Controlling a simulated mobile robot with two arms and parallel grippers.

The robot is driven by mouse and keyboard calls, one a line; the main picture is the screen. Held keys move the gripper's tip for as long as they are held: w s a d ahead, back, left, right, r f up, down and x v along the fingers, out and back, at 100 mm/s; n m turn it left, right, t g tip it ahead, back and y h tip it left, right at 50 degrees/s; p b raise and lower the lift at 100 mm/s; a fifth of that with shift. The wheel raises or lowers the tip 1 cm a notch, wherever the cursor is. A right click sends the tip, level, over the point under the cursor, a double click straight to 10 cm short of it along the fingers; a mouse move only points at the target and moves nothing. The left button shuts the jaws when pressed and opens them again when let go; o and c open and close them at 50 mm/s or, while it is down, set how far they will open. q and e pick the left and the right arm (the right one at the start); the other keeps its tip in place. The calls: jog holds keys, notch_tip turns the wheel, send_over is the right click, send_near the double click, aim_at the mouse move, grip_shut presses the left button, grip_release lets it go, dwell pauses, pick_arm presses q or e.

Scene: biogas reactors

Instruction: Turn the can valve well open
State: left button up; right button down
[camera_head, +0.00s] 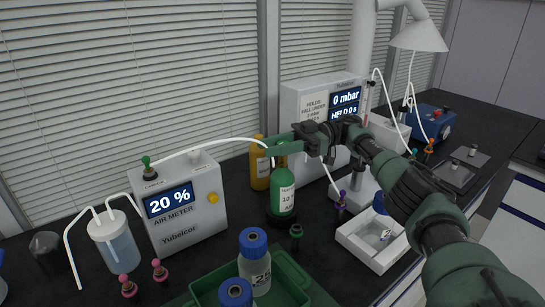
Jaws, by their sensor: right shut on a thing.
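The green can (283,192) stands upright on the dark bench in the middle of the view. Its white label faces me. My right gripper (280,148) comes in from the right and is shut around the top of the can, where the valve is. The fingers cover most of the valve, so I cannot tell how far it is turned. My left gripper is not in view.
An air meter (183,205) reading 20 % stands to the left. A box reading 0 mbar (305,105) and a yellow bottle (259,168) stand behind. A green tray (318,293) with blue-capped bottles is in front; a white tray (356,243) is at right.

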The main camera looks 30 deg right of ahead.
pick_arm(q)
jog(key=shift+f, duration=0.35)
pick_arm(e)
jog(key=c, duration=1.1)
grip_release()
jog(key=shift+a, duration=0.15)
